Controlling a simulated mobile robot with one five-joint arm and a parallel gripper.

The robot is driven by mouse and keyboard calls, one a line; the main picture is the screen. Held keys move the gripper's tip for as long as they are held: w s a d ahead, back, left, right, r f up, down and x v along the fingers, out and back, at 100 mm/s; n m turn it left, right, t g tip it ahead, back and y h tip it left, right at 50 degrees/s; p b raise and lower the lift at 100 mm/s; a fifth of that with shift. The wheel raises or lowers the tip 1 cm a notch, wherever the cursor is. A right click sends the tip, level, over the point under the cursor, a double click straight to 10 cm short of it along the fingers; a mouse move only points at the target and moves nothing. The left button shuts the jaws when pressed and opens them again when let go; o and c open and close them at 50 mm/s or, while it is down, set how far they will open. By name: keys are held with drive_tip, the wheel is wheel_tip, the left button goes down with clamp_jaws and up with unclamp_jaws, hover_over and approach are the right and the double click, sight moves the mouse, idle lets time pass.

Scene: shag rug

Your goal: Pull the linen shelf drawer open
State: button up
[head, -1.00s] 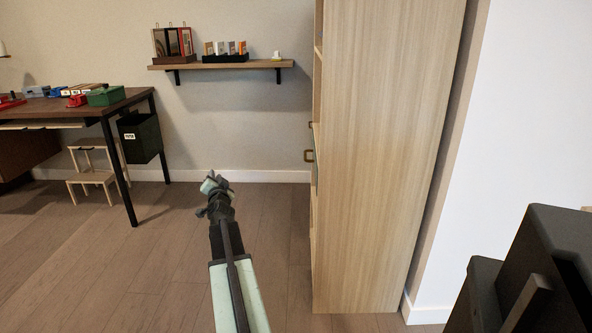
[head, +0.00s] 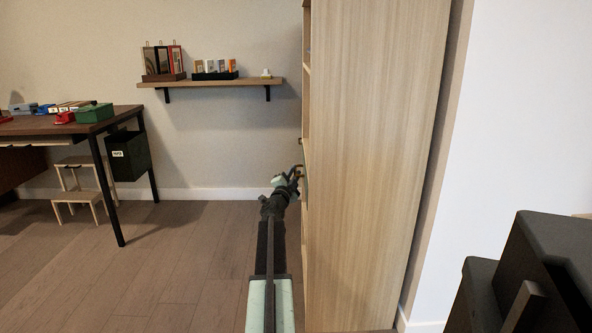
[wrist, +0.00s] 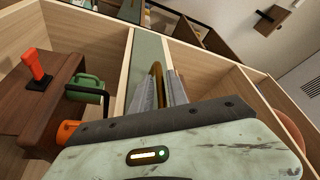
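The linen shelf (head: 375,160) is a tall pale-wood cabinet, seen from its side in the head view. A grey-green drawer front (wrist: 148,50) runs as a narrow band between open compartments in the wrist view. A brass handle (wrist: 156,80) stands out from it. My gripper (wrist: 160,92) is at this handle, with one grey finger on each side of it. The fingers are apart, with a visible gap beside the handle on the right. In the head view my gripper (head: 292,176) is against the cabinet's front edge, partly hiding the handle. The drawer looks flush.
In the wrist view a brown wooden piece (wrist: 45,110), a red item (wrist: 37,68) and a green can (wrist: 86,88) sit in the left compartment. A wall shelf (head: 210,83) hangs behind.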

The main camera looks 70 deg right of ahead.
drive_tip(key=shift+x, duration=0.8)
drive_tip(key=shift+a, duration=0.1)
clamp_jaws()
idle(0.7)
